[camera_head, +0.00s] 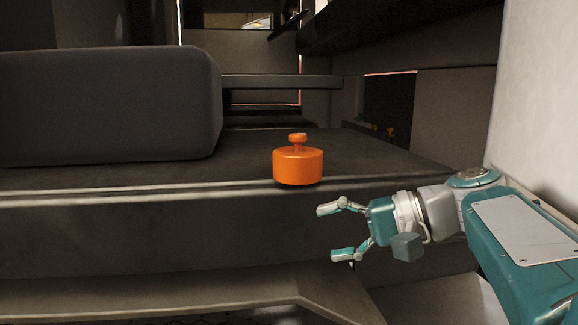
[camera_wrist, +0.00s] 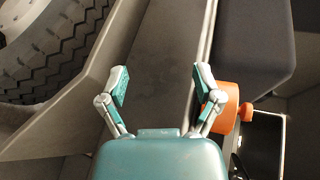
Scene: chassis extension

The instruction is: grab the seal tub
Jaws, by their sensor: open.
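The seal tub is an orange, short round tub (camera_head: 298,167) with a small knob on top. It stands upright near the front edge of a dark ledge (camera_head: 120,176) in the head view. My gripper (camera_head: 333,232) is open and empty, below and to the right of the tub, in front of the ledge's front face. In the wrist view the tub (camera_wrist: 222,108) shows just right of the right finger, which hides part of it. It lies outside the space between the fingers (camera_wrist: 159,88).
A large dark padded block (camera_head: 105,105) sits on the ledge to the left of the tub. A pale wall (camera_head: 535,100) stands at the right. A tyre (camera_wrist: 50,45) shows at upper left in the wrist view. The ledge right of the tub is clear.

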